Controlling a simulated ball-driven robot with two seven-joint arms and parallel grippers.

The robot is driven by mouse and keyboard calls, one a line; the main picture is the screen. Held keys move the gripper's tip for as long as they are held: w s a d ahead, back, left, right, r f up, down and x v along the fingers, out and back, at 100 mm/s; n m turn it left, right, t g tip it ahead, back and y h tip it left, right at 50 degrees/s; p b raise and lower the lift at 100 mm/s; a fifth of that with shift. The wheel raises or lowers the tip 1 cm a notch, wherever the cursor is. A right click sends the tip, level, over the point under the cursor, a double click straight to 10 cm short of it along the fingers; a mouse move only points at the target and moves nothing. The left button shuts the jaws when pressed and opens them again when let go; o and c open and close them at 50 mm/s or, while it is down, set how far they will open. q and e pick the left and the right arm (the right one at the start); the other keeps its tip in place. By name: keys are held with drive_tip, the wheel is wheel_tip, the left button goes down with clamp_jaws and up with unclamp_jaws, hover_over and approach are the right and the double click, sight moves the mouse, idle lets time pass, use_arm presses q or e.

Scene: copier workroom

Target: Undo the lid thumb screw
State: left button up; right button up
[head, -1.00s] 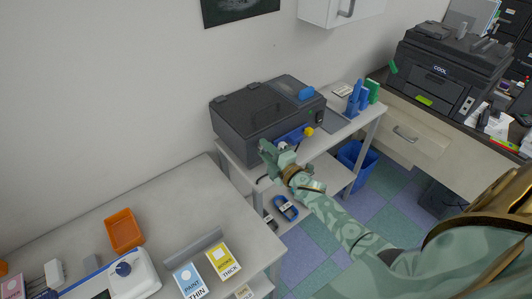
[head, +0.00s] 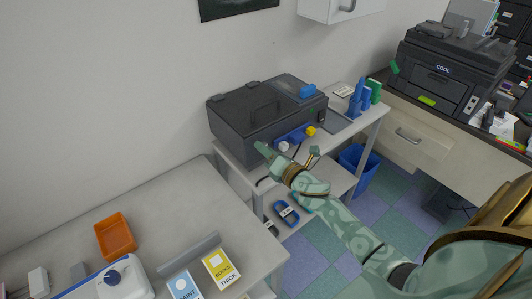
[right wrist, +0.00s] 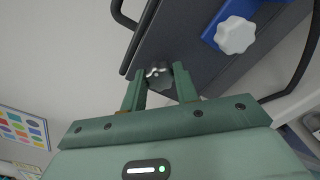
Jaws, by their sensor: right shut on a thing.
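The dark grey machine (head: 240,123) with a lid handle stands on a small white table. My right gripper (head: 262,148) is at its front face near the left front corner. In the right wrist view, the gripper (right wrist: 159,80) is shut on a dark lobed thumb screw (right wrist: 160,78) on the machine's front. The fingers hide its sides. A white lobed knob (right wrist: 236,35) on a blue part is to the right of the fingers, apart from them. This white knob (head: 283,146) and a yellow knob (head: 310,131) also show in the head view. My left gripper is out of view.
A grey bench (head: 160,220) at the left holds an orange tray (head: 115,236) and boxes. Blue and green items (head: 364,96) stand right of the machine. A blue bin (head: 357,165) is on the floor. A black printer (head: 440,75) is on the right desk.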

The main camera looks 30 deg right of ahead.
drive_tip(key=shift+w+r+n+b, duration=0.15)
drive_tip(key=shift+r+n+b, duration=0.15)
drive_tip(key=shift+n, duration=0.7)
drive_tip(key=o, duration=0.9)
drive_tip(key=shift+o, duration=0.4)
drive_tip(key=shift+w+f, duration=0.15)
drive_tip(key=shift+f, duration=0.1)
drive_tip(key=s+d, duration=0.1)
drive_tip(key=s, duration=1.5)
drive_tip(key=shift+s+b, duration=0.15)
drive_tip(key=shift+b, duration=0.25)
drive_tip(key=shift+d, duration=0.1)
